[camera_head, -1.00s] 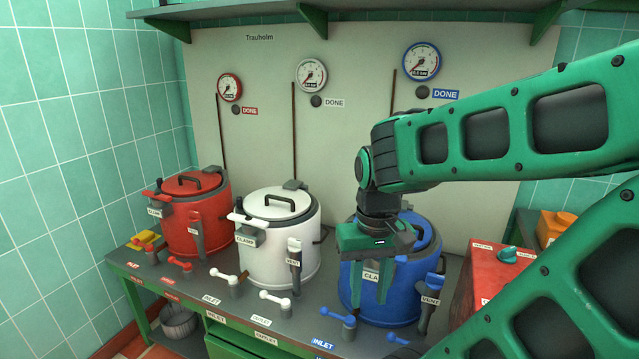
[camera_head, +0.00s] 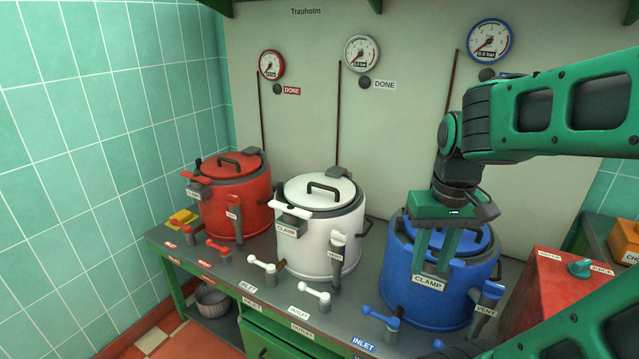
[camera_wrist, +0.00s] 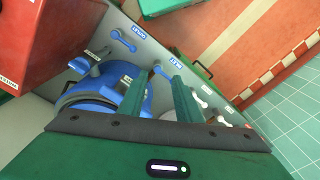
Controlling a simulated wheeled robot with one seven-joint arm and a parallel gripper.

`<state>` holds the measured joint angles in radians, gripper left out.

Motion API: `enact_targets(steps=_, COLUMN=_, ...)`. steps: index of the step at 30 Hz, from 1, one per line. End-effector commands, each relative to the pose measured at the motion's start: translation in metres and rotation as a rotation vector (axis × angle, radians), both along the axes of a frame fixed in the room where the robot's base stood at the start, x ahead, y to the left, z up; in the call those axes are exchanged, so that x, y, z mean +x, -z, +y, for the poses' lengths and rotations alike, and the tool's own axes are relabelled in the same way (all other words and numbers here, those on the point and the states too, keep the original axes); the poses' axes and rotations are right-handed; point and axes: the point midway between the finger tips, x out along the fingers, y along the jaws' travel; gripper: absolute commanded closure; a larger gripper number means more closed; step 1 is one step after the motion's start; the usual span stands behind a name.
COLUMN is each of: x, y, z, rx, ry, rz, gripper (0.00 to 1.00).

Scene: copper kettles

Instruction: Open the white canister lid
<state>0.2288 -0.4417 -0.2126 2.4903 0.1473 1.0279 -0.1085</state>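The white canister (camera_head: 316,246) stands on the bench between the red and blue ones. Its round white lid (camera_head: 318,189) with a dark handle lies on top and looks shut. A white lever labelled CLAMP (camera_head: 287,210) is on its front left rim and a VENT lever (camera_head: 337,262) on its front right side. My gripper (camera_head: 434,262) points down in front of the blue canister (camera_head: 430,292), right of the white one. Its two green fingers are apart with nothing held between them. In the wrist view my gripper (camera_wrist: 162,72) is also open; the white canister is mostly hidden there.
The red canister (camera_head: 236,212) stands at the left. Inlet and outlet valve handles (camera_head: 314,293) line the bench's front edge. Gauges (camera_head: 361,54) hang on the back panel. A red box (camera_head: 551,293) stands right of the blue canister. Air above the white canister is clear.

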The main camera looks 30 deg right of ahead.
Motion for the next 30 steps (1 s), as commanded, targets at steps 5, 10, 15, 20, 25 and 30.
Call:
enact_targets(steps=5, x=0.1, y=-0.027, z=-0.02, rx=-0.044, ry=-0.239, rz=-0.081, gripper=0.69)
enact_targets(steps=10, x=0.204, y=-0.046, z=-0.025, rx=-0.089, ry=-0.51, rz=-0.175, gripper=0.69)
enact_targets(steps=15, x=0.301, y=-0.056, z=-0.022, rx=-0.134, ry=-0.764, rz=-0.268, gripper=0.69)
enact_targets(steps=20, x=0.365, y=-0.058, z=-0.015, rx=-0.166, ry=-0.939, rz=-0.337, gripper=0.69)
enact_targets(steps=25, x=0.398, y=-0.058, z=-0.01, rx=-0.185, ry=-1.029, rz=-0.376, gripper=0.69)
enact_targets(steps=30, x=0.407, y=-0.05, z=-0.008, rx=-0.187, ry=-1.049, rz=-0.383, gripper=0.69)
